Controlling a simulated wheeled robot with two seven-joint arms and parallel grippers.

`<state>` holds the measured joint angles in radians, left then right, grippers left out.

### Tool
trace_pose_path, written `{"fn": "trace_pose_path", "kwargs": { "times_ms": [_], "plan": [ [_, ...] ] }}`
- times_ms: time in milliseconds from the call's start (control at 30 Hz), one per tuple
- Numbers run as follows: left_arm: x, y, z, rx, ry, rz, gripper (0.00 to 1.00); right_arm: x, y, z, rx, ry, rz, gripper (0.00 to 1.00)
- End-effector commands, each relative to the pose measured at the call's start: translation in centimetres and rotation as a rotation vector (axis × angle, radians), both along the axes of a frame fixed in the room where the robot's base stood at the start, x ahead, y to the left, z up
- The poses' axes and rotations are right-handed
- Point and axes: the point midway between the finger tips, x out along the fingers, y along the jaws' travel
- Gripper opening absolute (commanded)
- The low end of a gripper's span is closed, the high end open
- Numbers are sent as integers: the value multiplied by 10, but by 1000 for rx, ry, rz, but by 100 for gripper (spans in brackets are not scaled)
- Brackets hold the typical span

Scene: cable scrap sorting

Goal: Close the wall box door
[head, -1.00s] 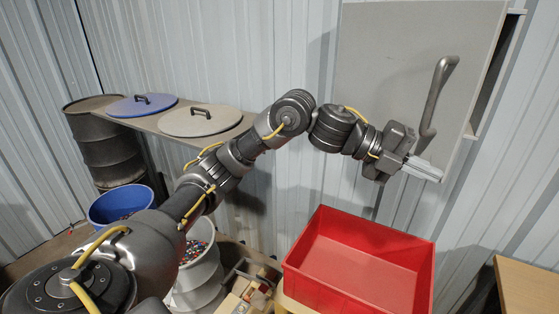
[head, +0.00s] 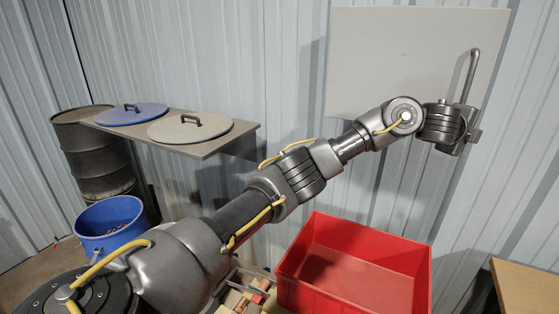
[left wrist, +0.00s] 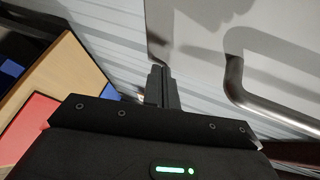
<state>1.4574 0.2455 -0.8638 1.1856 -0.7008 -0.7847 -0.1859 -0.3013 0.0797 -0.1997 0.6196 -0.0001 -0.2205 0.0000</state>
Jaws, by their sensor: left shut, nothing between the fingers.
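The wall box door (head: 400,55) is a flat light-grey panel on the corrugated wall. In the head view it looks flush, with no box interior or gap showing at its right edge. Its bent metal handle (head: 471,75) stands upright near the right edge. My left gripper (head: 470,137) is at the door's lower right corner, just below the handle, its fingers largely hidden by my wrist. In the left wrist view the fingers (left wrist: 161,86) are together and empty, with the handle (left wrist: 238,88) to their right. I cannot tell whether they touch the door. My right gripper is out of view.
A red crate (head: 355,272) stands below the door. A wooden table (head: 526,290) is at the lower right. A shelf with a blue lid (head: 132,114) and a grey lid (head: 190,129), a dark drum (head: 97,155) and a blue bucket (head: 111,228) are at the left.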

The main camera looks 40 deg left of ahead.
Motion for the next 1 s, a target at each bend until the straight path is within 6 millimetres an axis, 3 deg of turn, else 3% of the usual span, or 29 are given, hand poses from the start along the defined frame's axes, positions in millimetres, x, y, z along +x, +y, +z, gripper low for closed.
{"fn": "trace_pose_path", "kwargs": {
  "times_ms": [300,1000],
  "plan": [
    [10,15,2,-3,-2,44,0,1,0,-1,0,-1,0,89],
    [6,13,7,-8,-8,44,0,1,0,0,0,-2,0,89]
  ]
}}
